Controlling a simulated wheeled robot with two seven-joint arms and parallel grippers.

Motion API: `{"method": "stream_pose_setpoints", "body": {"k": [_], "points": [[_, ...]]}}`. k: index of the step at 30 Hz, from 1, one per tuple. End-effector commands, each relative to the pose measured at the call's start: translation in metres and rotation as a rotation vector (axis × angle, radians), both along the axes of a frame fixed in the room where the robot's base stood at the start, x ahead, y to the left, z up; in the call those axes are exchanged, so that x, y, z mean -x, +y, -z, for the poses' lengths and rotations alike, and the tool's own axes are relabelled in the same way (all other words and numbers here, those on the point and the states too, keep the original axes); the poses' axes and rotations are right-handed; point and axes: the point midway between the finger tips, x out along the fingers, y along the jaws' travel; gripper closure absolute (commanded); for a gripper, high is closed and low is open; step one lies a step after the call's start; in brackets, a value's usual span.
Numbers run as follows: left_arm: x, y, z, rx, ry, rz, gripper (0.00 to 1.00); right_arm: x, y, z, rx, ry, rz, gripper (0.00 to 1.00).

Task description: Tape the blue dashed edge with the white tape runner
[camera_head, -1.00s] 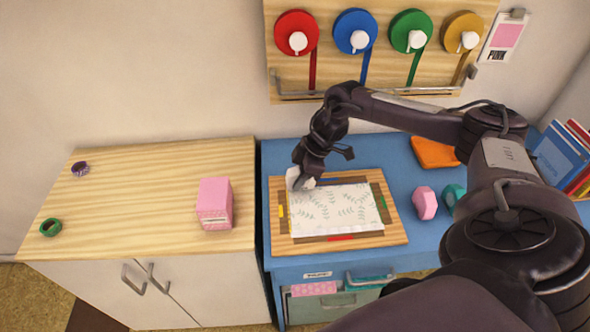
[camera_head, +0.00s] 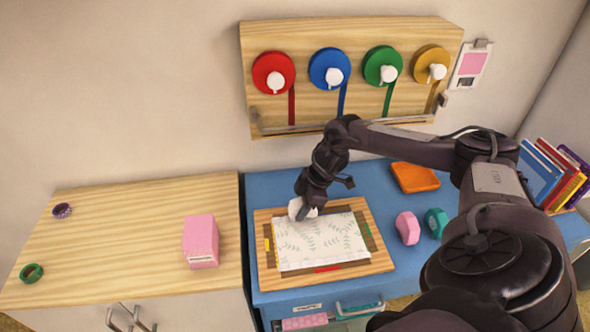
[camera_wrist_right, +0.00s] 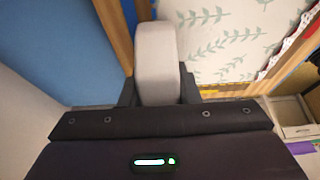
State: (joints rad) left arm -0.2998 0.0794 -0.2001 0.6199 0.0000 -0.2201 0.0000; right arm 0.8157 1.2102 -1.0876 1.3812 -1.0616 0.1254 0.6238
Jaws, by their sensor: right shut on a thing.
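My right gripper (camera_head: 308,200) is shut on the white tape runner (camera_head: 298,209), which sits at the far edge of the patterned sheet (camera_head: 325,243), left of its middle. In the right wrist view the runner (camera_wrist_right: 158,62) is a pale block between my dark fingers, beside the sheet (camera_wrist_right: 225,40). The sheet lies on a wooden board (camera_head: 380,262) with a yellow mark at left, red at the near side and green at right. The blue far-edge mark is hidden or too small to make out. I cannot tell whether the runner touches the sheet. My left gripper is out of view.
A pink runner (camera_head: 407,228) and a teal runner (camera_head: 436,222) stand right of the board, with an orange tray (camera_head: 414,177) behind. A pink box (camera_head: 201,241) and two rings are on the left wooden counter (camera_head: 120,250). Tape reels hang on the wall panel (camera_head: 300,105).

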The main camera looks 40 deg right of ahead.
Motion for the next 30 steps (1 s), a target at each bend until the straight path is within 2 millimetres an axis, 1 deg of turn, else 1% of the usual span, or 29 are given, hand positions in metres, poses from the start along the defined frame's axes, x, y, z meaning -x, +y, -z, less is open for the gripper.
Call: {"method": "stream_pose_setpoints", "body": {"k": [4, 14, 30], "points": [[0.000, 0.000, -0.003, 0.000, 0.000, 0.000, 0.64, 0.006, -0.009, 0.000, 0.001, 0.003, 0.002, 0.89], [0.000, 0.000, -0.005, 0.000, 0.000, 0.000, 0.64, 0.011, -0.017, 0.001, 0.003, 0.004, 0.001, 0.89], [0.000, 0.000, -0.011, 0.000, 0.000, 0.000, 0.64, 0.026, -0.042, 0.001, 0.001, 0.004, 0.002, 0.89]]}}
